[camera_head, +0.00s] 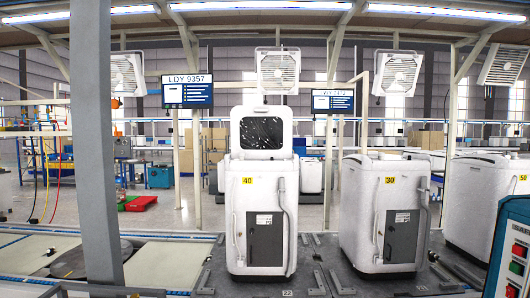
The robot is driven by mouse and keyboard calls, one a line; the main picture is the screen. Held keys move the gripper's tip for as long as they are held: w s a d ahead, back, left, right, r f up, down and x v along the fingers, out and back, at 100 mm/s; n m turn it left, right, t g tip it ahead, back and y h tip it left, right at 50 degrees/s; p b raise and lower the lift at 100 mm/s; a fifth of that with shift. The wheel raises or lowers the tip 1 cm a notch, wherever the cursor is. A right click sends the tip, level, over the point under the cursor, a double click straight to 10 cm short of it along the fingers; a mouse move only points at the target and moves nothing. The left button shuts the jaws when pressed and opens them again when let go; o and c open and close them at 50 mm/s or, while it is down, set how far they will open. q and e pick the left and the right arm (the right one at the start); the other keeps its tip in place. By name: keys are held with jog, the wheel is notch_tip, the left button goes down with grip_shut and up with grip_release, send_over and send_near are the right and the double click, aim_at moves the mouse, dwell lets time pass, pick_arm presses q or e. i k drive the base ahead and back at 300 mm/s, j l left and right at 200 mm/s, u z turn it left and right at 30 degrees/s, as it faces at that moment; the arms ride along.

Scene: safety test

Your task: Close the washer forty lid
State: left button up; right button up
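The washer forty (263,215) is a white top-loading machine with a yellow "40" label, standing upright in the middle of the view. Its lid (262,112) is open and stands up from the top of the body. The lid has a white frame around a dark speckled window (262,133). A hose runs down the right side of the washer, and a grey panel is on its front. Neither of my grippers shows in this view.
The washer marked 30 (383,205) stands to the right, and the washer marked 50 (486,200) is further right. A teal control panel (510,245) fills the lower right edge. A grey post (92,130) stands at left beside a conveyor (160,262).

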aim_at(260, 131)
jog(key=i+l, duration=1.15)
jog(key=i, duration=0.35)
jog(key=i+l, duration=0.15)
jog(key=i, duration=0.4)
jog(key=k+u, duration=0.35)
jog(key=i, duration=0.1)
